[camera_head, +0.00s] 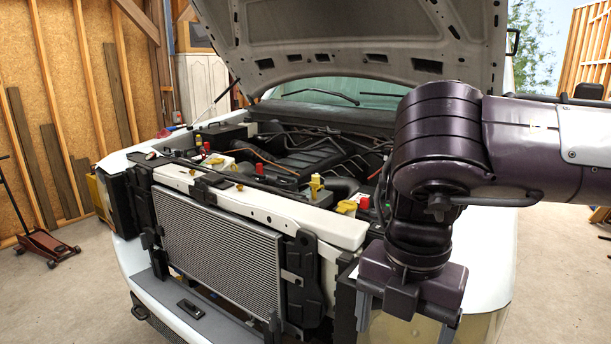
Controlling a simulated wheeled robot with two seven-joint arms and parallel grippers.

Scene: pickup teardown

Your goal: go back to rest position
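My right arm comes in from the right and bends down at the truck's front corner. My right gripper (405,322) points downward there. Its two fingers stand apart with a pale yellowish panel showing between them, and I see nothing held. The fingertips are near the bottom of the picture. My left arm and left gripper are not in view. The pickup's white front (260,206) has its radiator (217,250) exposed, and the raised hood (340,35) is above the engine bay (300,150). The arm hides part of the engine bay's right side.
A red floor jack (48,245) stands on the concrete floor at the left. Wooden boards (30,155) lean on the wall behind it. A yellow cap (316,185) and red-topped parts sit in the engine bay. The floor right of the truck (560,270) is clear.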

